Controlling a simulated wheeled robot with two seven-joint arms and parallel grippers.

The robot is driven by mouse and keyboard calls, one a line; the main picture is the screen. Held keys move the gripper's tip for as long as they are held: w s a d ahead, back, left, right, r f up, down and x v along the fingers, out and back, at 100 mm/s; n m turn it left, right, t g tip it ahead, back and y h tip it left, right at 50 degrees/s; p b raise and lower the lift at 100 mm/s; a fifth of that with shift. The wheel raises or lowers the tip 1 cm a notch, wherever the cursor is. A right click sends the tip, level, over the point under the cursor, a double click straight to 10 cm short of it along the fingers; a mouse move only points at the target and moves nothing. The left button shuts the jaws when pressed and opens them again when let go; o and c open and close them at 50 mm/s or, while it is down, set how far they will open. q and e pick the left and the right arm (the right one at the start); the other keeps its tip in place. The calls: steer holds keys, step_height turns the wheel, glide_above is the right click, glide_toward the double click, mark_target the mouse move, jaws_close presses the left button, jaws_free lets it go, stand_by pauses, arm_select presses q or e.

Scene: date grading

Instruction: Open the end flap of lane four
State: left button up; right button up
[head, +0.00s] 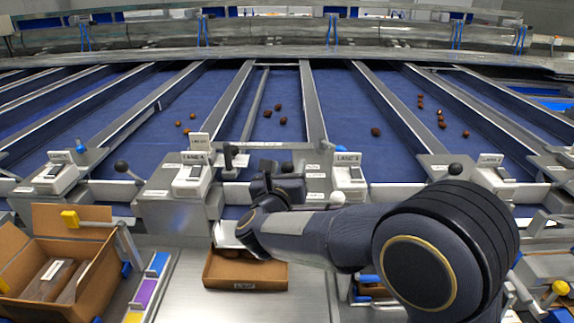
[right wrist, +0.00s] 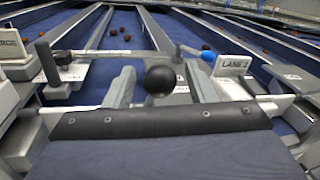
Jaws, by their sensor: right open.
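My right gripper (head: 277,180) is open at the near end of the middle lane, seen from behind in the head view. In the right wrist view its two grey fingers (right wrist: 160,86) stand apart, with a round black knob (right wrist: 160,80) showing between them. I cannot tell whether they touch it. The sign on the left post (head: 195,158) is too small to read surely. The flap itself is largely hidden behind my gripper. My left gripper is not in view.
An upright black handle (right wrist: 47,62) stands left of the fingers, a blue ball (right wrist: 208,57) to the right. A low open carton (head: 245,284) sits below my right gripper. A bigger carton (head: 28,262) stands at left. Dates lie on the blue lanes. Bare steel (head: 185,285) lies between the cartons.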

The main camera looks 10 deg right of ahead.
steer(key=shift+w, duration=0.15)
jaws_close()
steer(key=shift+d, duration=0.1)
